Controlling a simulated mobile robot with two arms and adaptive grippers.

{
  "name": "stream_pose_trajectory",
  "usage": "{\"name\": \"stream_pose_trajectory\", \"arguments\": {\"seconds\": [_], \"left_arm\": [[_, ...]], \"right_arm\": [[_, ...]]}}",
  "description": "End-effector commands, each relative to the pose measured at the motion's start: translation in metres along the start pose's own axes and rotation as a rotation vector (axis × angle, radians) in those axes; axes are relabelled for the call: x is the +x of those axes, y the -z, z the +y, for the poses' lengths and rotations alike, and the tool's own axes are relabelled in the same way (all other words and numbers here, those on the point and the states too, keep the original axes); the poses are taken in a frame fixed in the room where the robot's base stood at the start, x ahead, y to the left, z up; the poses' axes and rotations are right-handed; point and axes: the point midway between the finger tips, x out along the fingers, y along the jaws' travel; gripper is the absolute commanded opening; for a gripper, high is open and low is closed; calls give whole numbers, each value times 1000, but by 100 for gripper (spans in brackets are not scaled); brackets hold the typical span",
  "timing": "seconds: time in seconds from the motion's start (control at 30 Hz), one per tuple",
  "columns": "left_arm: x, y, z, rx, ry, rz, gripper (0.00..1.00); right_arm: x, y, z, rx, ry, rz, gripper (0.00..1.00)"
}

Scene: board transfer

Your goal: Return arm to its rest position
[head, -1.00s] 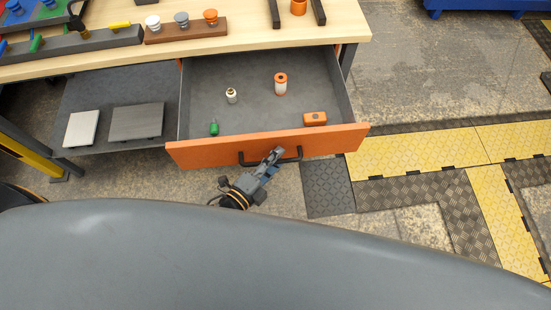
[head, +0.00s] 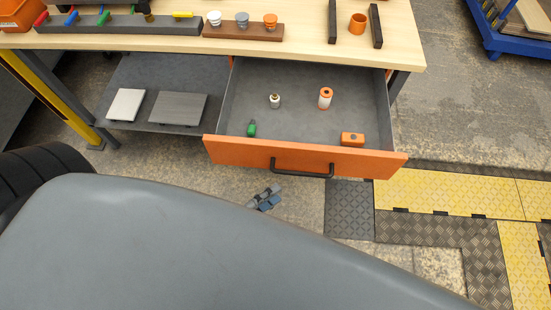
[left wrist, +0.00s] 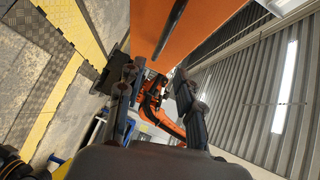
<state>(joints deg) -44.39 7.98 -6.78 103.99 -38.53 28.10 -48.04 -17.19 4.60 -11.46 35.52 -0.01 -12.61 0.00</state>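My left gripper (head: 264,198) hangs below and in front of the drawer in the head view, mostly hidden by my own grey body. The left wrist view shows its two fingers (left wrist: 157,82) spread apart with nothing between them. The orange drawer front (head: 305,158) with its dark handle (head: 302,170) is beyond the fingertips, and the gripper is clear of the handle. The handle also shows in the left wrist view (left wrist: 170,30). The drawer is pulled open. My right gripper is not in view.
Yellow floor plates (head: 450,193) lie to the right.

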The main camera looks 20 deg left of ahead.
Motion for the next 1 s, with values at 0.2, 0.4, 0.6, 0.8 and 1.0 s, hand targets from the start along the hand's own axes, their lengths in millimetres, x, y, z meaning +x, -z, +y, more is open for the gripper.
{"name": "stream_pose_trajectory", "arguments": {"seconds": [0.2, 0.4, 0.6, 0.8, 1.0], "left_arm": [[0, 0, 0, 0, -1, 0, 36], [0, 0, 0, 0, -1, 0, 36], [2, -17, 43, -129, -84, -66, 36], [-15, -56, 175, -544, -330, -319, 36], [-74, -74, 309, -982, -582, -704, 36]], "right_arm": [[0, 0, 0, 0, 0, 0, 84], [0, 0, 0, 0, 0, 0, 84], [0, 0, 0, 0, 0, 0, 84], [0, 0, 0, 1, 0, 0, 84], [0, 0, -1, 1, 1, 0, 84]]}}
